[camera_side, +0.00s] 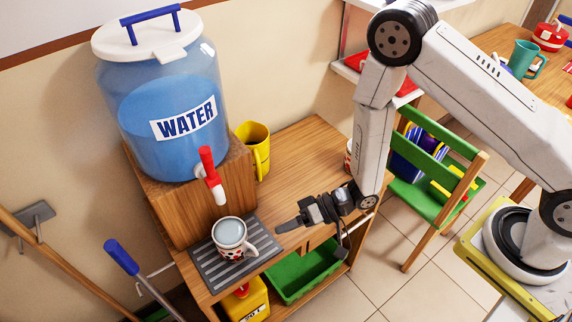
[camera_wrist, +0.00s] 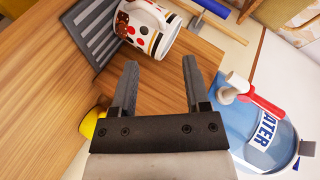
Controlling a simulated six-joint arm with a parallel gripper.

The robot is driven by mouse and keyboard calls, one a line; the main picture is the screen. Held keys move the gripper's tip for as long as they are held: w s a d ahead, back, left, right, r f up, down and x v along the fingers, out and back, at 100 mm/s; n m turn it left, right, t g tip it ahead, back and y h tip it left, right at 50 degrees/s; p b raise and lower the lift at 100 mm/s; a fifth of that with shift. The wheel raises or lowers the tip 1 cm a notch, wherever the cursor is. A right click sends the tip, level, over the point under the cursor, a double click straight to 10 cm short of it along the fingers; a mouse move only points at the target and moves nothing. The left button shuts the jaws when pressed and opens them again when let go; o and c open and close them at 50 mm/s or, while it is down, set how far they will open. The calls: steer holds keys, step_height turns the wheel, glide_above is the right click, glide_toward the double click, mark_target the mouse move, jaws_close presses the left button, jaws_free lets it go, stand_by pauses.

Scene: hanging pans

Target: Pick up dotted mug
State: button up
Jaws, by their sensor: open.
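The dotted mug (camera_side: 230,238) is white with red and black dots and a pale liquid inside. It stands upright on a grey slatted drip tray (camera_side: 211,274), below the red tap of the water jug. Its handle points right, towards my gripper, in the side view. My gripper (camera_side: 281,228) is to the right of the mug, apart from it, over the wooden counter. In the wrist view the mug (camera_wrist: 146,24) is at the top, beyond the two fingertips (camera_wrist: 160,66). The jaws are open with nothing between them.
The blue water jug (camera_side: 166,105) stands on a wooden block (camera_side: 199,209), its red-handled tap (camera_side: 210,175) hanging near the mug. A yellow mug (camera_side: 254,150) is behind on the counter. A green bin (camera_side: 304,277) sits on the shelf below. Bare counter (camera_side: 300,150) lies behind my gripper.

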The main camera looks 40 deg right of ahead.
mark_target(238, 244)
steer(key=shift+s+x, duration=0.15)
steer(key=shift+x, duration=1.85)
steer(key=shift+s+x, duration=0.15)
steer(key=shift+x, duration=1.85)
steer(key=shift+a+f, duration=0.1)
steer(key=shift+f, duration=0.05)
steer(key=shift+c, duration=0.2)
jaws_close()
